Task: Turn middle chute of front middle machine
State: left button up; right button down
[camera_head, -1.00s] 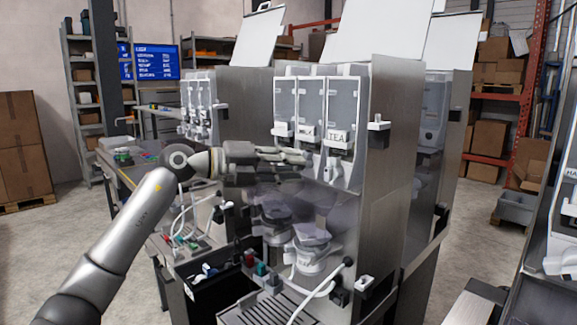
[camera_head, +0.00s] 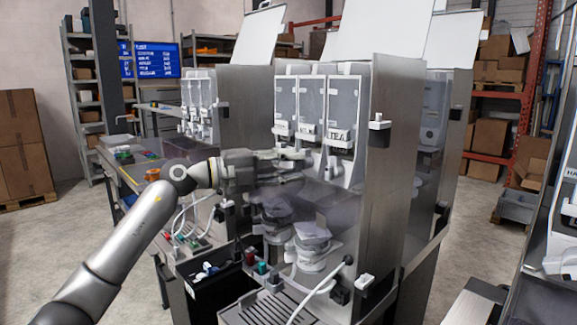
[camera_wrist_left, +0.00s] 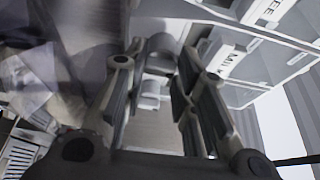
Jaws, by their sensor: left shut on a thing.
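The front middle machine (camera_head: 395,170) is a tall steel dispenser with three clear canisters in a row. The middle canister has a MILK label, which shows in the left wrist view (camera_wrist_left: 227,56), and the right one a TEA label (camera_head: 337,138). My left gripper (camera_head: 303,160) reaches in from the left, just below the canister labels. In the left wrist view its fingers (camera_wrist_left: 155,85) stand on both sides of the grey middle chute (camera_wrist_left: 160,46) and are shut on it. In the head view the gripper hides this chute. My right gripper is not in view.
Mixing bowls (camera_head: 312,238) sit below the gripper behind a see-through cover. Another dispenser (camera_head: 200,105) stands to the left. The lid (camera_head: 378,32) stands open above.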

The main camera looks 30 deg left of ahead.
pick_arm(q)
jog(key=o, duration=0.9)
jog(key=shift+o, duration=0.6)
jog(key=shift+d+f, duration=0.1)
jog(key=shift+f, duration=0.15)
